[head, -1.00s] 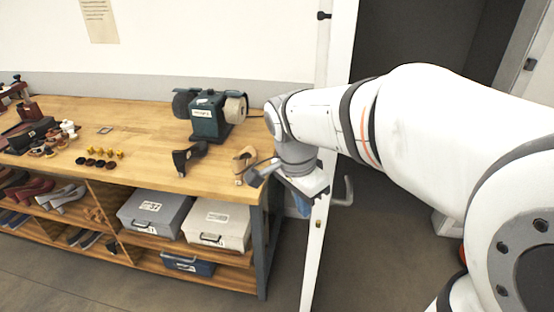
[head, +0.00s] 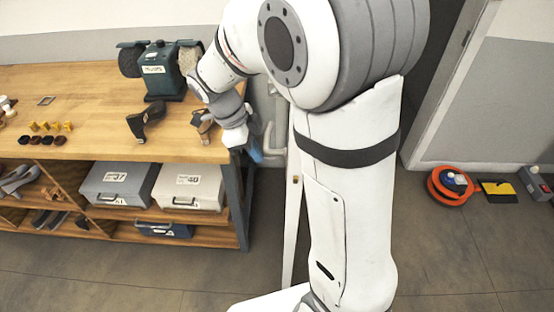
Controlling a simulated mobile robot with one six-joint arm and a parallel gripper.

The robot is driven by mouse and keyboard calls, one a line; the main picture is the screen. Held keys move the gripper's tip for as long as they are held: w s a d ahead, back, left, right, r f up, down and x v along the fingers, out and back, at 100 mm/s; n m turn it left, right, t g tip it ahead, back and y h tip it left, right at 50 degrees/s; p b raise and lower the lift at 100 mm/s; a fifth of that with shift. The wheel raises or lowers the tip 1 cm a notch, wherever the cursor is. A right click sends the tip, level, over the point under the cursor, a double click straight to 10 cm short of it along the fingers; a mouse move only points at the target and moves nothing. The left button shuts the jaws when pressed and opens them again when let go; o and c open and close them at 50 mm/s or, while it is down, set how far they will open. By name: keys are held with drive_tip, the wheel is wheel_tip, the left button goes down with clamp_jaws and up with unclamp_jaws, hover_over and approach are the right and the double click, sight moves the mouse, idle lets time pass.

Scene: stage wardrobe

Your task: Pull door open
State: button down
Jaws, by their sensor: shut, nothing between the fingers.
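The door (head: 292,235) is white and stands ajar, seen nearly edge-on in the head view. A lock plate shows on its narrow edge. A pale lever handle (head: 269,142) shows on its left face, with my arm covering much of the door's upper part. My gripper (head: 255,153) is shut and empty, just left of the handle and beside the workbench's right end. Its fingertips are small and partly hidden, so I cannot tell whether they touch the handle or door.
A wooden workbench (head: 75,95) stands close on the left, with a green grinder (head: 160,70), shoe forms and storage boxes. Right of the door lie an orange cable reel (head: 450,187) and a yellow-black item (head: 497,190) on open floor.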

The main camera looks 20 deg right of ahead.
drive_tip(key=s+d+f+p, duration=0.2)
drive_tip(key=d+f, duration=0.1)
drive_tip(key=d, duration=0.2)
drive_tip(key=shift+f, duration=0.35)
drive_tip(key=shift+d, duration=0.1)
